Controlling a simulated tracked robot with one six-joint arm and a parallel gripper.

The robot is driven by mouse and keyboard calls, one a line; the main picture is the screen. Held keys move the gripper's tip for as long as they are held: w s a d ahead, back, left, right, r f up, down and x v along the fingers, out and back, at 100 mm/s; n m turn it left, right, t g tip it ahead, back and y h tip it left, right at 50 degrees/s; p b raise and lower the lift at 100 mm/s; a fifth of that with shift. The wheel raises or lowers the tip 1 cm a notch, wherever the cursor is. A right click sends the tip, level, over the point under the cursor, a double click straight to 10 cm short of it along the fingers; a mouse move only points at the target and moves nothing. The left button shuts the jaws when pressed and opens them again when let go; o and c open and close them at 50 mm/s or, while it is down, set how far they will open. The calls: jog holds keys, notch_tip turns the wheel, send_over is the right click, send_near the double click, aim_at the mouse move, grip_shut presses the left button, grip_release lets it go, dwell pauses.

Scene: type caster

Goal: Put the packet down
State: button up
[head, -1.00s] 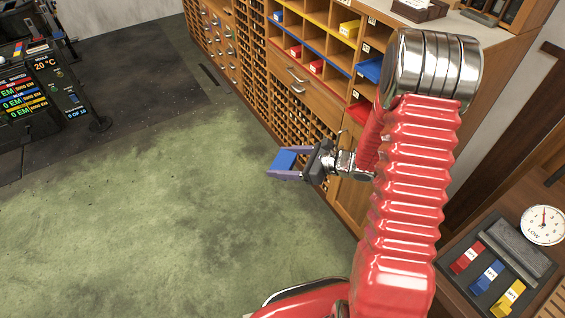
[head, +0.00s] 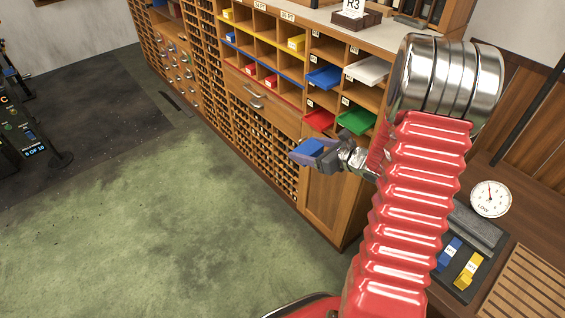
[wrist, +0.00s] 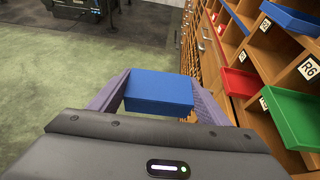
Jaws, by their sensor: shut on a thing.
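The packet is a small blue block (head: 310,147) held between the fingers of my gripper (head: 306,151). In the wrist view the blue packet (wrist: 159,91) sits between the two purple-grey fingers of my gripper (wrist: 160,95). My gripper is shut on it and holds it in the air, in front of the wooden cabinet, above the green floor. The packet's underside is hidden.
A wooden cabinet (head: 325,205) with pigeonholes stands along the back. Blue (head: 324,77), white (head: 367,70), red (head: 319,120) and green (head: 356,119) trays jut from its right part. A dial scale (head: 491,199) and coloured packets (head: 468,270) are on the right counter. The green floor is clear.

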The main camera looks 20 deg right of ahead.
jog(key=s+d+r+m+h, duration=0.2)
jog(key=s+d+r+h, duration=0.1)
jog(key=d, duration=0.7)
jog(key=s+d+r+m+t+h, duration=0.1)
jog(key=s+d+r+m+h, duration=0.2)
jog(key=d, duration=0.6)
notch_tip(320, 180, up, 2)
jog(key=shift+s+d+r, duration=0.25)
jog(key=shift+s+d, duration=0.1)
jog(key=shift+s, duration=0.85)
jog(key=shift+s, duration=0.2)
